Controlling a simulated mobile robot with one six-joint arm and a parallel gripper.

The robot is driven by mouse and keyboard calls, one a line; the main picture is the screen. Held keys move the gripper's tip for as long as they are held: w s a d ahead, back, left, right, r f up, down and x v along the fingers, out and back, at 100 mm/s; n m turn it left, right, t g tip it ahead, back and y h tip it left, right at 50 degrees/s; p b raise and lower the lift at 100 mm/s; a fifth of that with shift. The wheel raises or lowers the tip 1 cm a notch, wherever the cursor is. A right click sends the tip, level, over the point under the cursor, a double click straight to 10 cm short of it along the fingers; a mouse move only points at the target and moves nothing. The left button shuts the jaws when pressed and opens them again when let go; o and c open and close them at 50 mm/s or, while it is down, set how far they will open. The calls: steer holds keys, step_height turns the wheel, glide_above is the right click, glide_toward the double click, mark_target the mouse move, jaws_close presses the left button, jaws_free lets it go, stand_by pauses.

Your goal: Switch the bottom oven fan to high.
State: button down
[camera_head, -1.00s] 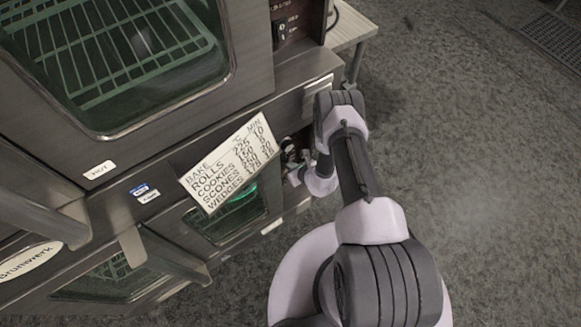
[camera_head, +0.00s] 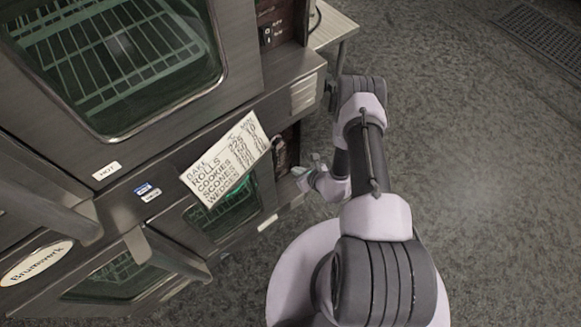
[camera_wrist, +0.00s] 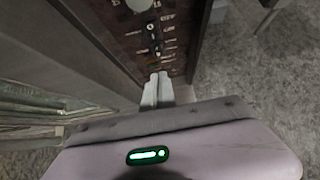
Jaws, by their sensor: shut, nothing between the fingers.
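The bottom oven (camera_head: 238,212) is at the lower middle of the head view, with a green-lit window partly covered by a tilted paper chart. Its control panel (camera_wrist: 158,30) shows in the wrist view, dark red-brown, with a pale round knob (camera_wrist: 139,4) at the top and several small switches below it. One switch (camera_wrist: 153,28) has a pale lever. The labels are too blurred to read. My gripper (camera_wrist: 158,78) is shut and empty, its fingertips close to the lower end of the panel, below the switches. I cannot tell whether they touch it. The gripper also shows small in the head view (camera_head: 306,172).
The top oven (camera_head: 120,60) has wire racks behind its window. The paper chart (camera_head: 226,160) hangs between the ovens. A pale table (camera_head: 333,30) stands behind. The grey floor (camera_head: 490,190) on the right is clear.

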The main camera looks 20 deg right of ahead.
steer(key=shift+v, duration=0.95)
step_height(320, 180, down, 6)
steer(key=s+t+y+b, duration=0.1)
steer(key=s+t+b, duration=0.1)
steer(key=s+t, duration=0.1)
steer(key=shift+d+f+t, duration=0.2)
steer(key=shift+d+t, duration=0.2)
steer(key=shift+t, duration=0.1)
steer(key=b, duration=0.6)
glide_toward(278, 163)
steer(key=shift+x, duration=3.3)
